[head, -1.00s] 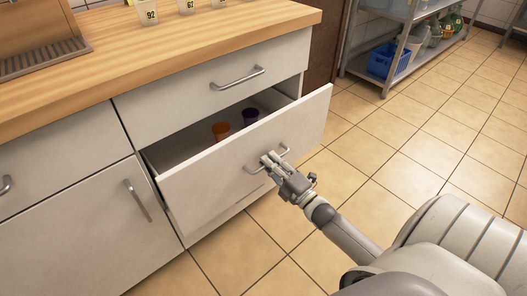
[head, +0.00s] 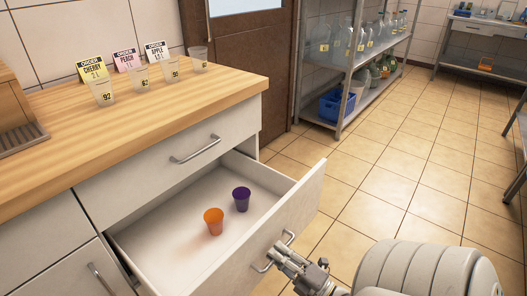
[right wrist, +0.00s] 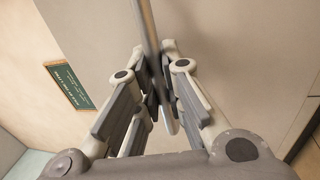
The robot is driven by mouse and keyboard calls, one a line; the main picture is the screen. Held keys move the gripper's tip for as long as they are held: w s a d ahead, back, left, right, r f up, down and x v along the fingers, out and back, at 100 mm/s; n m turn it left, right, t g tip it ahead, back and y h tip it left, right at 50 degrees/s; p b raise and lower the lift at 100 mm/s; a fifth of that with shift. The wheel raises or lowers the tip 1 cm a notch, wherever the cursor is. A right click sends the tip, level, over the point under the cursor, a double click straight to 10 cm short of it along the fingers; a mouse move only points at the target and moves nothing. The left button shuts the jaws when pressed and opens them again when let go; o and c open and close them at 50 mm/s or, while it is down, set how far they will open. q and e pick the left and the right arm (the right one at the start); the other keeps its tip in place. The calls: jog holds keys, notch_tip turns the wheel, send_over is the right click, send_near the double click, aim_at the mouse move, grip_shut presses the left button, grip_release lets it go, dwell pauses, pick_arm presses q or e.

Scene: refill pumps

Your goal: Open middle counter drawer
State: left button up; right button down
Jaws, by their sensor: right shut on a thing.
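The middle counter drawer (head: 178,232) is pulled well out from the wooden-topped counter. Inside it stand an orange cup (head: 214,222) and a purple cup (head: 241,200), both upright. My right gripper (head: 279,253) is at the drawer's metal handle (head: 289,238), shut on it. In the right wrist view the handle bar (right wrist: 149,35) runs between the fingers (right wrist: 158,88), in front of the pale drawer front. My left gripper is not in view.
Several clear cups (head: 171,70) and order cards (head: 125,60) stand on the countertop (head: 140,120). The drawer above (head: 165,150) is shut. A metal shelf (head: 345,75) with bottles and a blue crate (head: 337,105) stands behind. The tiled floor on the right is mostly clear.

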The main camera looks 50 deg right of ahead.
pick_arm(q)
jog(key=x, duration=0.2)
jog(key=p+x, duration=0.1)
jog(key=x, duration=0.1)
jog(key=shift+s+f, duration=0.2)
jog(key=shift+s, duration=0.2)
pick_arm(e)
jog(key=r+v, duration=0.1)
jog(key=v, duration=0.5)
jog(key=shift+s, duration=0.5)
jog(key=c, duration=1.5)
grip_release()
jog(key=v, duration=1.2)
jog(key=shift+d, duration=0.1)
